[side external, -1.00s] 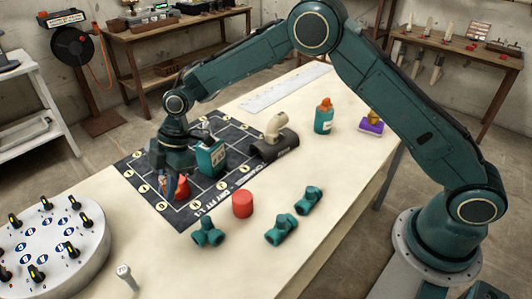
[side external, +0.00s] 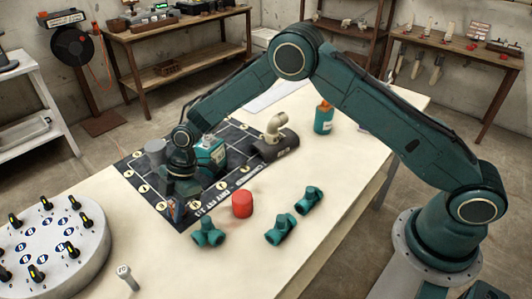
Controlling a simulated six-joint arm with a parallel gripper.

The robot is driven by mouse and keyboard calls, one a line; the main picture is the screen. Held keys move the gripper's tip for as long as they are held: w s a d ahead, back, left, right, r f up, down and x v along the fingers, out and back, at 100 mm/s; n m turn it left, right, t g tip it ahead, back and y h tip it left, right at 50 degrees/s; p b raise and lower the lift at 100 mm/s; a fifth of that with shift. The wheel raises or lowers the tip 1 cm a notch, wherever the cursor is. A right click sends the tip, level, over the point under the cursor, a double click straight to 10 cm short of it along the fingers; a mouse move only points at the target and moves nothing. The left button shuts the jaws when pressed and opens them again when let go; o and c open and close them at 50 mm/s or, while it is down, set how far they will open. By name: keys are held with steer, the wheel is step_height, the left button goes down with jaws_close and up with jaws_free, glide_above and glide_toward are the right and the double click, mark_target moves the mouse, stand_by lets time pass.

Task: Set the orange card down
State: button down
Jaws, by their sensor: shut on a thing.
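My gripper (side external: 178,205) is low over the front edge of the dark numbered mat (side external: 141,189). It is shut on a small thin piece with an orange-brown face, which I take for the orange card (side external: 179,211). The card is seen nearly edge-on and partly hidden by the fingers. I cannot tell whether its lower edge touches the mat. A teal box (side external: 211,157) stands on the mat just behind and right of my gripper, partly hidden by it.
A grey cylinder (side external: 155,151) stands on the mat behind my gripper. To the right are a red cylinder (side external: 242,204), several teal pipe fittings (side external: 209,234), a dark base with a beige elbow (side external: 276,146) and a teal bottle (side external: 323,119).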

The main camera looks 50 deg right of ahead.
steer(key=shift+f, duration=0.25)
steer(key=c, duration=1.4)
jaws_free()
steer(key=v, duration=1.2)
steer(key=shift+r, duration=0.15)
